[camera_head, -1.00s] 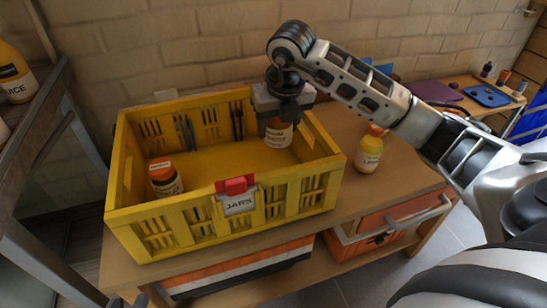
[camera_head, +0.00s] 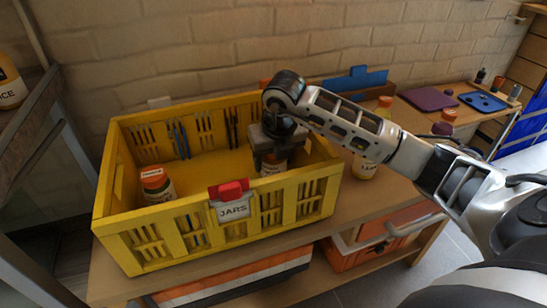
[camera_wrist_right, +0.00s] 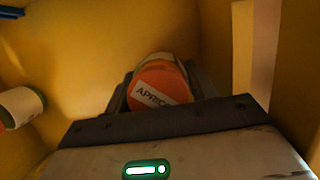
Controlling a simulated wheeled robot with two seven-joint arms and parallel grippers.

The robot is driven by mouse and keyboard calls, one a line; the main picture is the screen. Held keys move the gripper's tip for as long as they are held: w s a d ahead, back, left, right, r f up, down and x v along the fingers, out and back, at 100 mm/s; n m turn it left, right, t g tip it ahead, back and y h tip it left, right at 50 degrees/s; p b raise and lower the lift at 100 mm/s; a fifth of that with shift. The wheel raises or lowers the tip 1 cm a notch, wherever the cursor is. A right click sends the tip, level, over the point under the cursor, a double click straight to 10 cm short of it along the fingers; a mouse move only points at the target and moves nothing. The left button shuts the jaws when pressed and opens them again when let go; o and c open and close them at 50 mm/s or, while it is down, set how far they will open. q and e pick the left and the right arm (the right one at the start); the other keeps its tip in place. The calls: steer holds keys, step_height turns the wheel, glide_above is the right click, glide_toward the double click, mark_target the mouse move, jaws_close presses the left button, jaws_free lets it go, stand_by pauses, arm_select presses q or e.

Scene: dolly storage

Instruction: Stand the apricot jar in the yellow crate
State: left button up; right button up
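The apricot jar (camera_head: 272,166), with a white label, is low inside the right part of the yellow crate (camera_head: 278,210). My right gripper (camera_head: 272,155) reaches down into the crate and is shut on the jar. In the right wrist view the jar's orange lid (camera_wrist_right: 160,90) reads "APRIC" and sits between the fingers, close to both. The jar looks upright in the head view; its base is hidden by the crate's front wall, so I cannot tell if it touches the floor. My left gripper is not clearly in view.
Another jar with an orange lid (camera_head: 156,184) stands at the crate's left; a jar also shows in the wrist view (camera_wrist_right: 20,106). A red clip and "JARS" tag (camera_head: 232,203) hang on the front wall.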

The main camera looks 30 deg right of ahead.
mark_target(278, 164)
steer(key=shift+o, duration=1.4)
arm_select(q)
steer(key=shift+w+r, duration=0.1)
steer(key=shift+r, duration=0.1)
arm_select(e)
steer(key=shift+r, duration=0.3)
steer(key=p+v, duration=0.1)
steer(key=v, duration=0.3)
steer(key=shift+r+p, duration=0.3)
steer(key=shift+p, duration=0.1)
arm_select(q)
steer(key=f+p, duration=0.1)
steer(key=a+f+g+y, duration=0.1)
steer(key=shift+f+g+p, duration=0.3)
steer(key=shift+p, duration=0.05)
arm_select(e)
steer(key=v, duration=0.7)
steer(key=shift+r, duration=0.1)
